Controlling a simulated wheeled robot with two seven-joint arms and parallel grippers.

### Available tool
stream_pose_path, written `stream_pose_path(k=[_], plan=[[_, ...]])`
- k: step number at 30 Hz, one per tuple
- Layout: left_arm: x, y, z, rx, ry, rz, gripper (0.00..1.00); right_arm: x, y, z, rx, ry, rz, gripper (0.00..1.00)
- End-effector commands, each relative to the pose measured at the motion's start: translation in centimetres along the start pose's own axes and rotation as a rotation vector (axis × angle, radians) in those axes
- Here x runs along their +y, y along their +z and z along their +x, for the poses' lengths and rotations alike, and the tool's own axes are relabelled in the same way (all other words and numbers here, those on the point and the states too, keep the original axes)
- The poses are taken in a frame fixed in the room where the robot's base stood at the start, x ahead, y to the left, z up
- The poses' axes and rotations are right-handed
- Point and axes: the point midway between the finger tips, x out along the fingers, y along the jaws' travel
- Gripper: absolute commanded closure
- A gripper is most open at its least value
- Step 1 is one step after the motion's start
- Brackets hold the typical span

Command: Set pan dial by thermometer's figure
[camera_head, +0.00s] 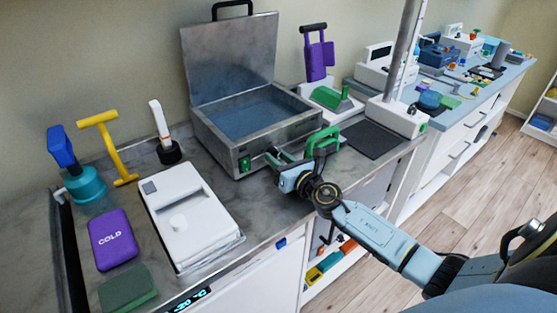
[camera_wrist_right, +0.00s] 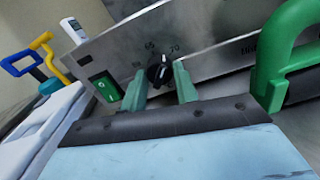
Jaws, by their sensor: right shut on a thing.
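The pan is an open steel bath (camera_head: 223,152) of bluish water with its lid raised. Its front shows in the right wrist view (camera_wrist_right: 215,58). A black dial (camera_wrist_right: 158,73) sits there among printed figures such as 65 and 70; its light mark points upward, but the exact setting is unclear. My right gripper (camera_wrist_right: 160,85) is shut on the dial, a finger on each side; in the head view the gripper (camera_head: 279,160) hides it. A white, probe-like device (camera_head: 157,118), perhaps the thermometer, stands in a black base left of the pan; its figure is unreadable. My left gripper is out of view.
A green switch (camera_wrist_right: 105,88) is left of the dial, and a green handle (camera_head: 322,143) is close right of my gripper. A white lidded box (camera_head: 190,210), purple cold pack (camera_head: 112,238) and green block (camera_head: 127,288) lie on the left counter.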

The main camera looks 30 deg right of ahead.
Motion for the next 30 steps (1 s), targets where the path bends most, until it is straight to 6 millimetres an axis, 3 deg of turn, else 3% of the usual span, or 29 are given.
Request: stream_pose_path(k=[13,30], plan=[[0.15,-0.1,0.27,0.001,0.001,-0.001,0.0,0.05,0.01,-0.01,0.0,0.0,0.295,0.93],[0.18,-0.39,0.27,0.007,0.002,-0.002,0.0,0.07,0.0,-0.01,0.0,0.0,0.37,0.93]])
